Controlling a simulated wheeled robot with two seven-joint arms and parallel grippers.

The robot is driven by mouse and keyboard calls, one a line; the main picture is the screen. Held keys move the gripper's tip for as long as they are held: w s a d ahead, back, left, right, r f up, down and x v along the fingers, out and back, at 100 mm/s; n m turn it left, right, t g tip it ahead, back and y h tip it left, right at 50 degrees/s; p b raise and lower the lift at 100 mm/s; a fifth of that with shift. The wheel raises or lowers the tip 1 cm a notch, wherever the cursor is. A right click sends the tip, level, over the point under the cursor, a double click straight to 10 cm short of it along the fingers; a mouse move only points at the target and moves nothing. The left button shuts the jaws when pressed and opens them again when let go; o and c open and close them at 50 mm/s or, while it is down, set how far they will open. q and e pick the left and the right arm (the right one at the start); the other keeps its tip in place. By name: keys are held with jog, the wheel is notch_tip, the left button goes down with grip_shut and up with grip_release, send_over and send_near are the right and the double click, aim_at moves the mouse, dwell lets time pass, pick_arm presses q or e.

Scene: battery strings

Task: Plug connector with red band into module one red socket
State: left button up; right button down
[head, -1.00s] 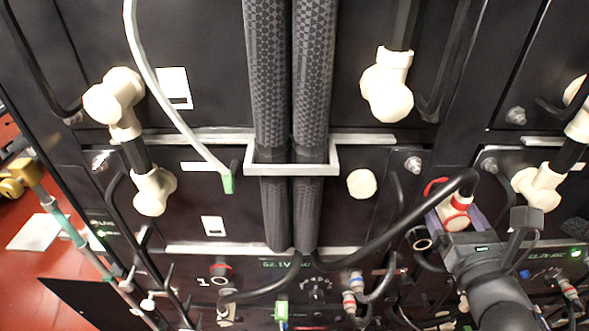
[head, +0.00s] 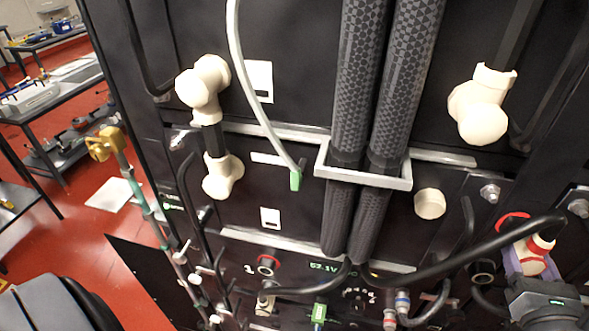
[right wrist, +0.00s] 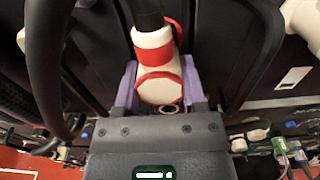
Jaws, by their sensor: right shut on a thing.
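The white connector with red bands (head: 534,251) is at the lower right of the head view, with a black cable running left from it. My right gripper (head: 525,266) is shut on it, with purple finger pads on both sides. The right wrist view shows the connector (right wrist: 157,72) between the pads, its cable end pointing up and away. The module one red socket (head: 267,262), a red-ringed port beside the numeral 1, is at the lower middle of the head view, well left of the connector. The socket looks empty. My left gripper is not in view.
Two thick patterned cables (head: 370,110) pass through a grey bracket (head: 365,177) between the socket and my right gripper. A white cable with a green plug (head: 296,180) hangs above the socket. Other cables crowd the lower panel. A teal pole (head: 143,203) stands left.

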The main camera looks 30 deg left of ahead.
jog(key=shift+v, duration=1.6)
jog(key=shift+v, duration=2.55)
